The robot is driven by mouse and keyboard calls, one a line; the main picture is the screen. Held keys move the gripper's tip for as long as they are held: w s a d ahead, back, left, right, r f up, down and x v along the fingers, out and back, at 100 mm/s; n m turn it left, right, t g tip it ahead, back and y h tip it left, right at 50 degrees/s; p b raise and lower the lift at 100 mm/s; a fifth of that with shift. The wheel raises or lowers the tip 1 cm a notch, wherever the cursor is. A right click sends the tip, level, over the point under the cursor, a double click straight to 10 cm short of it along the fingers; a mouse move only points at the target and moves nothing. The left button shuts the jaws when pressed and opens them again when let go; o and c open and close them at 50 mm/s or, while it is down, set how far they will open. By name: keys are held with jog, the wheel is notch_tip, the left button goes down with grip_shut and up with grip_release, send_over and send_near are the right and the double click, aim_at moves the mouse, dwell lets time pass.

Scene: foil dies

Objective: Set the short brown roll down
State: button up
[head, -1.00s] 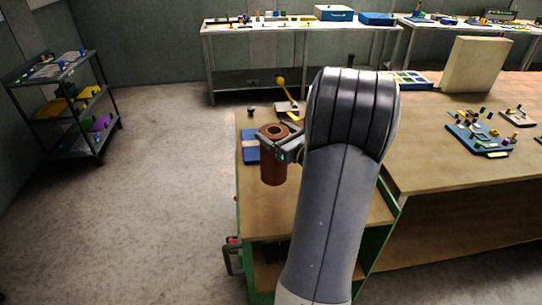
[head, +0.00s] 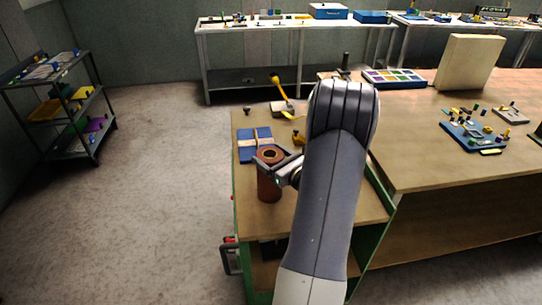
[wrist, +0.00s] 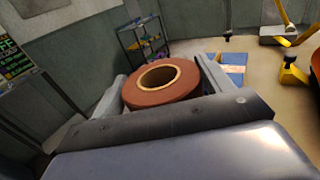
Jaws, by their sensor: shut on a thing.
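The short brown roll (head: 268,184) is upright in my gripper (head: 277,163), over the left part of the wooden bench top (head: 256,220) in the head view. The fingers are shut on its sides near its top end. In the wrist view the roll (wrist: 161,84) shows its top face with a pale-rimmed hole, between the two fingers (wrist: 163,88). I cannot tell whether its bottom end touches the bench, as the gap there is not clear.
A blue block with a tan strap (head: 254,145) lies just behind the roll. A yellow-handled tool (head: 281,92) and a small yellow piece (head: 298,138) are further back. The bench's left edge is close by. Bare bench top lies in front of the roll.

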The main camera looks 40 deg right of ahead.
jog(key=shift+f, duration=0.15)
jog(key=o, duration=1.7)
jog(key=shift+r, duration=0.25)
jog(key=s+b, duration=0.2)
jog(key=s, duration=1)
jog(key=shift+d+b, duration=0.25)
jog(key=shift+b, duration=0.15)
